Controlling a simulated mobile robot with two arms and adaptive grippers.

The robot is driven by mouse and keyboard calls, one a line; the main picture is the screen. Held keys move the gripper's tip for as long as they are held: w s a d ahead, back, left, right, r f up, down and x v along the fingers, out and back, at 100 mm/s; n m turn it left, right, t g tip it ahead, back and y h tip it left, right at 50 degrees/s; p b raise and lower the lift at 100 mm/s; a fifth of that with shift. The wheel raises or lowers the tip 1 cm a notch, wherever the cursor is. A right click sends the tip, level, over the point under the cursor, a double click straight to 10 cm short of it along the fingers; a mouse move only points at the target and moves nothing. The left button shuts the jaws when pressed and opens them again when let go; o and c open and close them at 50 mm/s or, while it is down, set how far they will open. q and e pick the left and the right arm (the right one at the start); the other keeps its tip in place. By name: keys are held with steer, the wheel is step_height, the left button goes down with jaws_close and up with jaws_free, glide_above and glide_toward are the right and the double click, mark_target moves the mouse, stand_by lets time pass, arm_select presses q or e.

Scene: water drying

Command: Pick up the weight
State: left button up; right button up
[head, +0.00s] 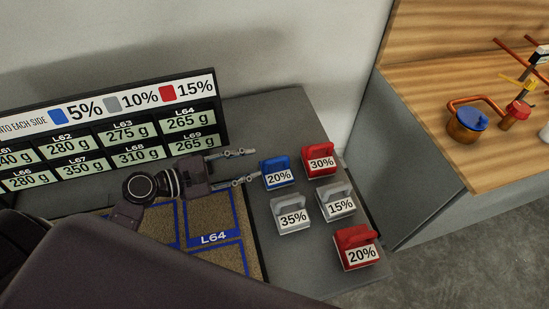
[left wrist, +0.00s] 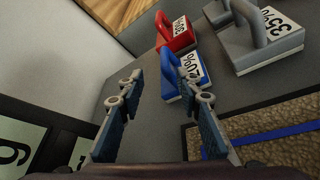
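Several handled weights stand on the grey counter. They are a blue 20% weight (head: 278,173), a red 30% weight (head: 319,161), a grey 35% weight (head: 292,213), a grey 15% weight (head: 337,202) and a red 20% weight (head: 357,249). My left gripper (head: 250,165) is open and empty, its fingers pointing right, just left of the blue weight. In the left wrist view the open fingers (left wrist: 152,72) point toward the blue weight (left wrist: 188,76); the right finger overlaps it. The red 30% (left wrist: 177,36) and grey 35% (left wrist: 262,42) weights show there too. My right gripper is not in view.
A sign board (head: 110,135) with percentages and gram values stands behind the gripper. A cork-like tray (head: 212,215) with blue-outlined cells, one marked L64, lies in front. Bare counter (head: 270,115) lies behind the weights.

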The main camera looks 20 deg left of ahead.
mark_target(269, 162)
arm_select(q)
steer(key=d, duration=0.1)
steer(key=w+d, duration=0.1)
steer(key=shift+w+d+f+p, duration=0.2)
steer(key=shift+w+d+p, duration=0.1)
steer(key=shift+d+p, duration=0.05)
steer(key=x, duration=0.3)
steer(key=shift+w+d+f+p, duration=0.1)
steer(key=shift+d+f+p, duration=0.1)
steer(key=shift+f+p, duration=0.1)
steer(key=shift+w+d, duration=0.15)
steer(key=c, duration=0.6)
jaws_close()
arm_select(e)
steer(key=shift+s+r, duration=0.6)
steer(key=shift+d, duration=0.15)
